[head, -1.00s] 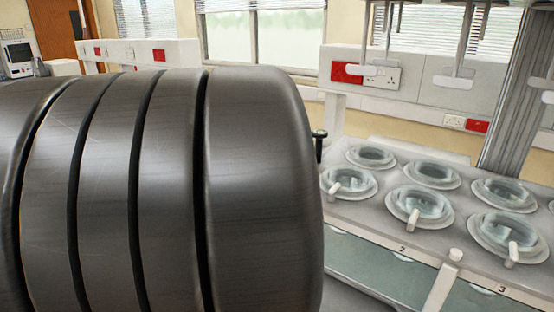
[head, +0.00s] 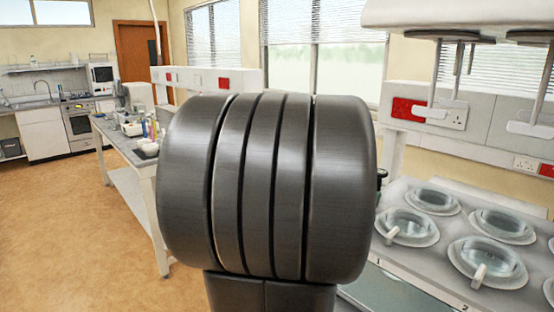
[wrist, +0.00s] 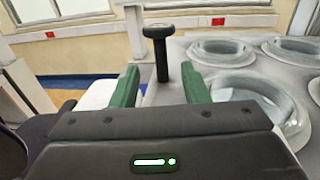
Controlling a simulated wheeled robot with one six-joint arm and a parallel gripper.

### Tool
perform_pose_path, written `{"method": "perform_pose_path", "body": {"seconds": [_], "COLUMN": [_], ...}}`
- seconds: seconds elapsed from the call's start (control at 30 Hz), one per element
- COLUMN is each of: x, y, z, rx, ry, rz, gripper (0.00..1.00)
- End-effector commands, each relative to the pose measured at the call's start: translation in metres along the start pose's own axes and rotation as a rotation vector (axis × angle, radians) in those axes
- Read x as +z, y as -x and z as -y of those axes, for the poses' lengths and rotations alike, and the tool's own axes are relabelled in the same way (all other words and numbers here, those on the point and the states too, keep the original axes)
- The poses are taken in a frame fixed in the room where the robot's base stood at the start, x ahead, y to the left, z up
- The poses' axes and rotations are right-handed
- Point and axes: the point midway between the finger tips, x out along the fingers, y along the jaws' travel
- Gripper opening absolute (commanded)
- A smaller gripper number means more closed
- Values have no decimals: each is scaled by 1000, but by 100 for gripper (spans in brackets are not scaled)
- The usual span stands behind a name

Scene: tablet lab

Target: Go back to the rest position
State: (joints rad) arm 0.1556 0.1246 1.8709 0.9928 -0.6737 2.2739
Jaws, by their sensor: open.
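My gripper (wrist: 159,80) shows in the wrist view as two green fingers, spread apart with nothing held. A black round knob on a short stem (wrist: 163,55) stands upright in the gap between the fingers, with space on both sides; I cannot tell whether it is beyond the tips. A small part of the black knob (head: 382,174) shows at that link's right edge.
A bath apparatus (head: 403,190) with several round glass-covered openings is at the right, under an overhead unit (head: 455,15) with hanging paddles. A bench (head: 128,145) with small items stands at the left. The brown floor (head: 60,240) at left is open.

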Motion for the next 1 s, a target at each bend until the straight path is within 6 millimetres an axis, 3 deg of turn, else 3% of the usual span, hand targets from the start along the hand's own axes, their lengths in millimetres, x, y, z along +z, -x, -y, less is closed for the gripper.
{"method": "perform_pose_path", "body": {"seconds": [0.5, 0.7, 1.0], "x": [1, 0, 1], "y": [-73, -86, -85], "z": [0, 1, 0], "rx": [-1, -1, 0], "ry": [2, 1, 0], "rz": [-1, -1, 0], "gripper": [41, 41, 41]}}
